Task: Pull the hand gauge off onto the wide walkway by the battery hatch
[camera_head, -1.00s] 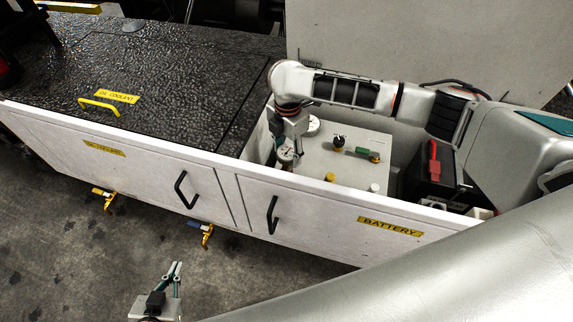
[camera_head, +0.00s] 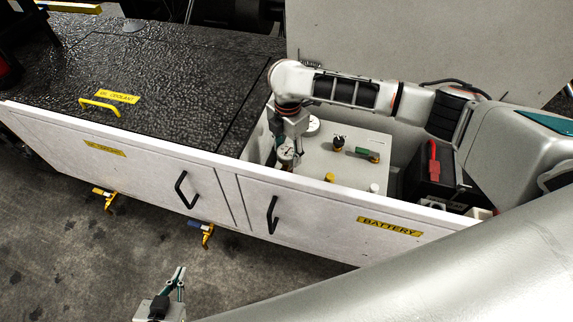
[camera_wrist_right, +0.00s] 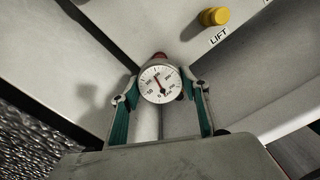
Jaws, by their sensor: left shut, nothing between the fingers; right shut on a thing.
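The hand gauge (camera_wrist_right: 160,85), a round white dial with a dark needle, sits between the green-padded fingers of my right gripper (camera_wrist_right: 161,92) in the right wrist view. The gripper is shut on it, in the corner of the open battery compartment. In the head view my right gripper (camera_head: 293,148) reaches down there beside a white dial (camera_head: 286,153); its fingers are partly hidden. The wide walkway (camera_head: 170,75) is the black textured top left of the compartment. My left gripper (camera_head: 180,270) is shut and empty, low in front of the cabinet.
A second dial (camera_head: 313,125) stands close beside my right gripper. The panel (camera_head: 315,160) carries several knobs, including a yellow LIFT knob (camera_wrist_right: 214,16). A black battery (camera_head: 432,170) is at right. The white front wall (camera_head: 310,184) edges the compartment. A yellow handle (camera_head: 99,106) rises from the walkway.

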